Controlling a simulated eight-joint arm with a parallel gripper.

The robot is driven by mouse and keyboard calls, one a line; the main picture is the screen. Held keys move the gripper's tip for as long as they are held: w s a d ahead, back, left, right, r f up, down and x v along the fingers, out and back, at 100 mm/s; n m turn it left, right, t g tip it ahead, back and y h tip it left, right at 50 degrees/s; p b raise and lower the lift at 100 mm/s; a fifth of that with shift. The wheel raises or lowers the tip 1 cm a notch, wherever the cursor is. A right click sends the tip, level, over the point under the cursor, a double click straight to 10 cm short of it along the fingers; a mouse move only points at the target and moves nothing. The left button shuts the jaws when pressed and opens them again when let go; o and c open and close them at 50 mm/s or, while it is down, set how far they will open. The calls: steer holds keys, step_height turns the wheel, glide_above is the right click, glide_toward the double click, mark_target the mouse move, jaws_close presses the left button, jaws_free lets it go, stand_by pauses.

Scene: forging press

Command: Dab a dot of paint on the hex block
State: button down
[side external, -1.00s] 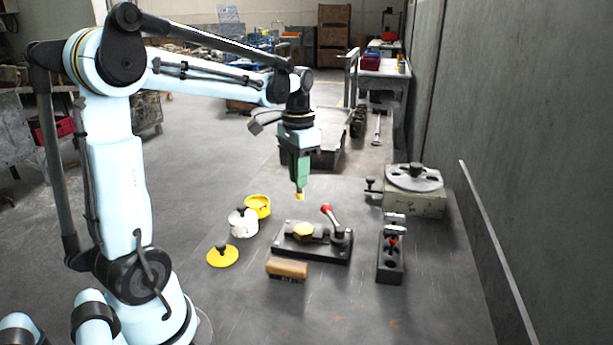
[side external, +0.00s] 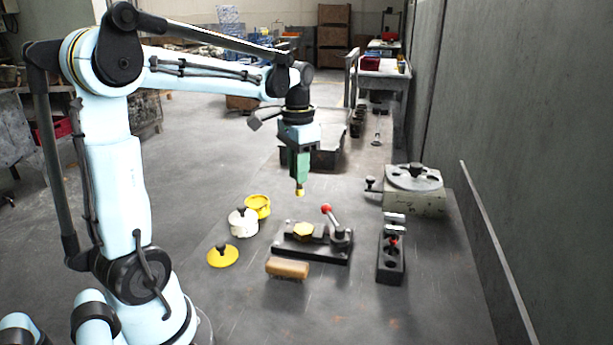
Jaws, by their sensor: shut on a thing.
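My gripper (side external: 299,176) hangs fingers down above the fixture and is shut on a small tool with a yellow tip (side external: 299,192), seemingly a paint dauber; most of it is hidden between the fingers. The brass-coloured hex block (side external: 303,230) sits in a black clamp fixture (side external: 312,254) with a red-knobbed lever (side external: 326,209). The yellow tip is above the hex block, clearly apart from it. An open yellow paint pot (side external: 258,206) stands behind and left of the fixture. I cannot make out a paint dot on the block.
A white lidded pot (side external: 243,222) and a yellow lid with a black knob (side external: 222,256) lie left of the fixture. A wooden-backed brush (side external: 288,269) lies in front. A black tool stand (side external: 391,262) and a rotary table (side external: 414,190) stand right, near the wall.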

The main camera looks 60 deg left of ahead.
mark_target(300, 190)
steer(key=shift+f, duration=0.15)
steer(key=shift+f, duration=3.55)
steer(key=shift+d+f, duration=0.25)
steer(key=shift+d, duration=0.05)
steer(key=shift+s+d, duration=0.1)
steer(key=shift+d, duration=1.6)
steer(key=a, duration=0.4)
steer(key=shift+r, duration=3.95)
steer(key=shift+r, duration=0.1)
